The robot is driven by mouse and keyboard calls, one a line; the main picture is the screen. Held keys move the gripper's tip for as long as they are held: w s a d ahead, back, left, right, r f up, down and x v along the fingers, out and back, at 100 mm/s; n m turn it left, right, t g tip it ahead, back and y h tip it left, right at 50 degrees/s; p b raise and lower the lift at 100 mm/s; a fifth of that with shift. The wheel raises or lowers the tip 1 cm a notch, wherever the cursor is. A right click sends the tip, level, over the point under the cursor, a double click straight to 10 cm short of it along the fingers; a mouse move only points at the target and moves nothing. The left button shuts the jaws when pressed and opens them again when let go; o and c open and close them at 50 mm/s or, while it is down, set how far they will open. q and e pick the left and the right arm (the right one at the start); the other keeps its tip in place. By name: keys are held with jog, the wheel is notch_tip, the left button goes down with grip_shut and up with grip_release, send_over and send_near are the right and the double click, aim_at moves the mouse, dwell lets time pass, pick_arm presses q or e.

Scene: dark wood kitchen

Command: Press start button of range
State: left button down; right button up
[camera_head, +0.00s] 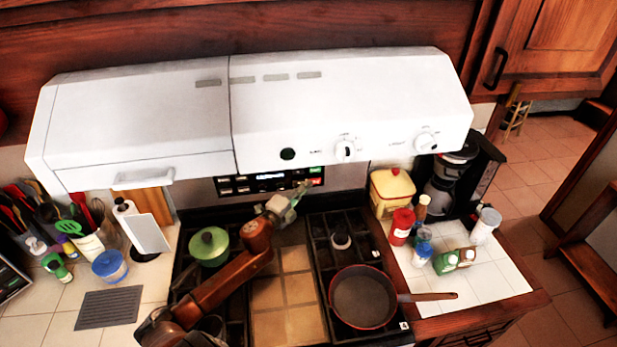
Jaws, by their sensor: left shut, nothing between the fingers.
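The range (319,240) stands in the middle with dark grates and a tan centre section. Its control panel (240,185) is a dark strip at the back, under the white hood, with a lit display (270,176). A small green button (315,169) is at the panel's right end, with a red one (316,181) below it. My left gripper (303,189) is shut and empty, in front of the panel's right part, close to these buttons. I cannot tell whether it touches the panel. My right gripper is not in view.
The white hood (330,100) overhangs the panel. A green-lidded pot (208,243) sits on the left grate and a frying pan (362,298) on the right. Utensils crowd the left counter; bottles, a yellow canister (391,188) and a coffee maker (455,175) stand right.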

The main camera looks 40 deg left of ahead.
pick_arm(q)
jog(key=s+d, duration=0.1)
jog(key=s, duration=0.5)
jog(key=shift+f+b, duration=0.25)
jog(key=shift+b, duration=0.05)
jog(key=shift+d, duration=0.1)
dwell(0.3)
